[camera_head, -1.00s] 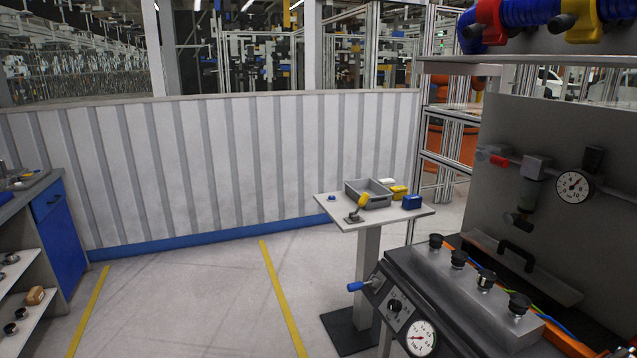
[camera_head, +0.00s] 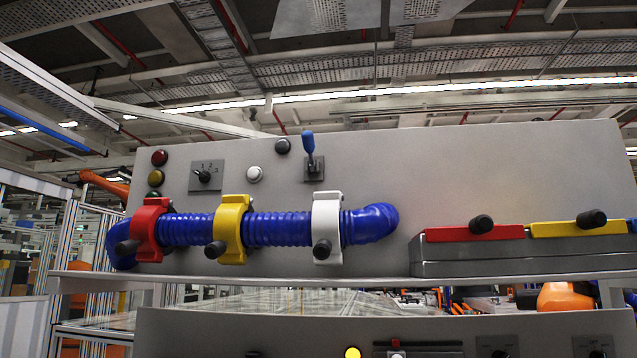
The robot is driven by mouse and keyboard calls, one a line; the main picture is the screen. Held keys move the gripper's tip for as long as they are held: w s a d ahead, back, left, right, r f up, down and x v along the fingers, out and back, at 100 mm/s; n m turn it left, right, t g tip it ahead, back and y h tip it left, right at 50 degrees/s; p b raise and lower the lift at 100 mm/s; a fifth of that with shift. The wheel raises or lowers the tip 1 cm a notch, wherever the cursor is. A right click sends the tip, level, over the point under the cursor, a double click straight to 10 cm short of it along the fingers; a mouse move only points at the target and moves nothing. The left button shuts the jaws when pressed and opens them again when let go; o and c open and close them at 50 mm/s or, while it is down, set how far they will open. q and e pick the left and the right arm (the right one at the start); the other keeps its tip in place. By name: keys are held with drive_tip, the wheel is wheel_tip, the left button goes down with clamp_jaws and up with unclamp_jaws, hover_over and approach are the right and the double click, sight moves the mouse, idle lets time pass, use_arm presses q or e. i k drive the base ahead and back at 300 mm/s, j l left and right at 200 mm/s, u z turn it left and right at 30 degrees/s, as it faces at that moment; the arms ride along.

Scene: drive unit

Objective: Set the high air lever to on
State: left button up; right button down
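A lever with a blue handle (camera_head: 309,146) stands on a small dark plate (camera_head: 314,170) near the top middle of the upper grey panel (camera_head: 400,170). The handle points up and leans slightly left. I see no readable on or off marking beside it. Neither of my grippers is in view, so their state is hidden.
Below the lever runs a blue corrugated hose (camera_head: 280,226) with red (camera_head: 150,229), yellow (camera_head: 230,228) and white (camera_head: 327,226) clamps. Left of it are a rotary knob (camera_head: 205,176) and several round buttons. A grey box (camera_head: 520,247) with red and yellow lids stands at right.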

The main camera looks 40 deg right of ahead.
sight(308, 137)
drive_tip(key=j+z, duration=0.15)
drive_tip(key=z, duration=0.25)
drive_tip(key=i+j+z, duration=0.1)
drive_tip(key=z, duration=0.3)
drive_tip(key=j+z, duration=0.25)
drive_tip(key=z, duration=0.15)
